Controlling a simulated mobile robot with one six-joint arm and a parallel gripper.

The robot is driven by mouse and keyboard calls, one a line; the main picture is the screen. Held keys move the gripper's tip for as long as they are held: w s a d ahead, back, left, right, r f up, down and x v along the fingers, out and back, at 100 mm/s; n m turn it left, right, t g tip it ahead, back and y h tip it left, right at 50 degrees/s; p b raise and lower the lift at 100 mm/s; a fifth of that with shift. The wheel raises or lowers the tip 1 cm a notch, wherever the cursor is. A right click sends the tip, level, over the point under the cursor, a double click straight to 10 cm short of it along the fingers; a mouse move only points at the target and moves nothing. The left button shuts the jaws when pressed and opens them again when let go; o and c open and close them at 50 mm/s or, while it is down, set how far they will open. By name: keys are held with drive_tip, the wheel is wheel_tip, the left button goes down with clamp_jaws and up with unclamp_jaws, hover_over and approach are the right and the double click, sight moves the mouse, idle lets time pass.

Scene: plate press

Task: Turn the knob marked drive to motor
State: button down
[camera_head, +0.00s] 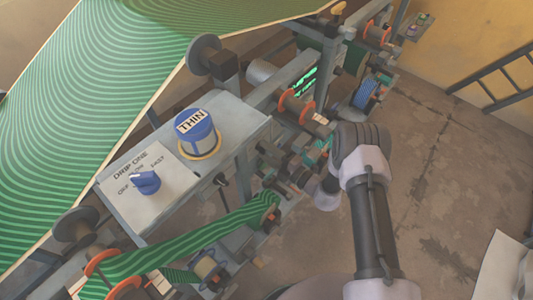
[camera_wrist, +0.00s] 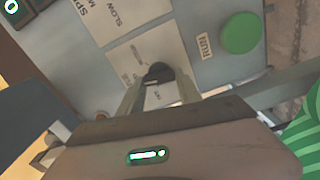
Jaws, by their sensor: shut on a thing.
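In the wrist view my gripper (camera_wrist: 160,88) is shut on a small dark knob (camera_wrist: 159,71), one finger on each side of it. The knob sits on a pale label plate (camera_wrist: 130,62) on a grey panel. The small lettering on this plate is blurred and partly covered, so I cannot read the word drive or motor, nor tell where the knob points. In the head view my arm reaches in from the lower right, and I cannot make out the fingertips or this knob there.
A green round button (camera_wrist: 240,33) beside a RUN label (camera_wrist: 204,46) is right of the knob. A SPEED-like label (camera_wrist: 115,14) lies above it. In the head view a blue knob (camera_head: 145,183) and a blue THIN can (camera_head: 197,134) are on a grey box. A green striped web (camera_head: 190,238) runs below.

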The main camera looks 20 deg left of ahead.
drive_tip(key=shift+w+r+m+b, duration=0.1)
drive_tip(key=shift+m+b, duration=0.45)
drive_tip(key=shift+m, duration=4.35)
drive_tip(key=c, duration=0.8)
unclamp_jaws()
drive_tip(key=shift+d, duration=0.1)
drive_tip(key=p+v, duration=0.4)
drive_tip(key=v, duration=1.3)
drive_tip(key=shift+d+p, duration=0.15)
drive_tip(key=shift+p, duration=0.25)
